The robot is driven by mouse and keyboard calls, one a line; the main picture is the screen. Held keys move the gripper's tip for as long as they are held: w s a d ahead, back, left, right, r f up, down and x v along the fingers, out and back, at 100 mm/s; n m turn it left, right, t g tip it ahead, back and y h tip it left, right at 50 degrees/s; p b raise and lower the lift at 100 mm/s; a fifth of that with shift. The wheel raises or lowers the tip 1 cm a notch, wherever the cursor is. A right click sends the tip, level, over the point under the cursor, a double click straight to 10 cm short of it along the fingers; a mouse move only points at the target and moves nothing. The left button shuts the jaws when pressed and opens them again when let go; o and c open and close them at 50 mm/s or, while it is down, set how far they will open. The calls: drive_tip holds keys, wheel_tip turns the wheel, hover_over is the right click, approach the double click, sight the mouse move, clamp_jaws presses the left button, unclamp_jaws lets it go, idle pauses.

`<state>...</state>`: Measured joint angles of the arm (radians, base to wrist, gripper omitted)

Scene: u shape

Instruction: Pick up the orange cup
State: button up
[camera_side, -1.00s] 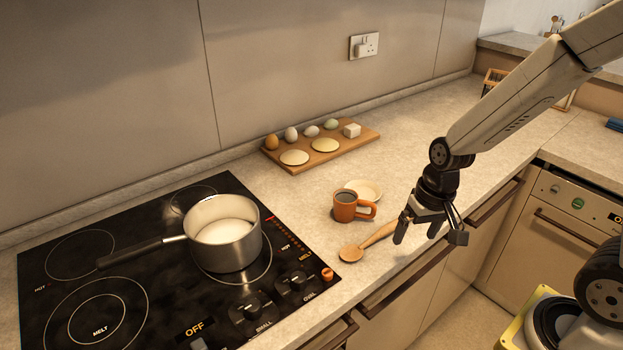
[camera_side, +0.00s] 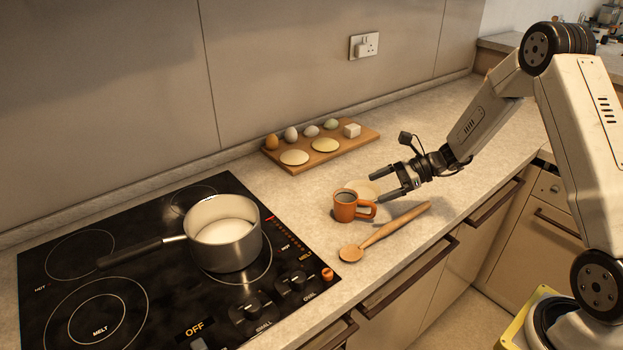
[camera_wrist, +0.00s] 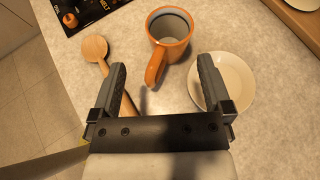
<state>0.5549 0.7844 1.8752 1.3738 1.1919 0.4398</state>
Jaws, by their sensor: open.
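The orange cup (camera_side: 345,206) stands upright on the counter, right of the stove, with dark contents and its handle turned to the right in the side view. My gripper (camera_side: 379,184) is open and empty just right of the cup, its fingers pointing left toward it. In the wrist view the cup (camera_wrist: 169,32) is ahead of the fingers, and its handle (camera_wrist: 156,66) reaches back toward the gap between the open fingertips (camera_wrist: 161,64). I see no contact with the cup.
A wooden spoon (camera_side: 383,231) lies in front of the cup. A pale saucer (camera_wrist: 228,82) lies beside the right finger. A board (camera_side: 321,148) with eggs and discs sits behind. A saucepan (camera_side: 224,232) stands on the black stove (camera_side: 150,252).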

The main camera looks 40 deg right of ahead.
sight(352, 193)
drive_tip(key=shift+t, duration=0.3)
drive_tip(key=shift+w+d+x, duration=0.1)
drive_tip(key=shift+w+x, duration=0.05)
drive_tip(key=shift+x, duration=1.1)
drive_tip(key=shift+w+d+x, duration=0.1)
drive_tip(key=shift+x, duration=1.15)
drive_tip(key=shift+w+d+x, duration=0.1)
drive_tip(key=shift+w+x, duration=0.05)
drive_tip(key=shift+x, duration=1.1)
drive_tip(key=c, duration=1.3)
drive_tip(key=shift+o, duration=0.2)
drive_tip(key=shift+r, duration=0.1)
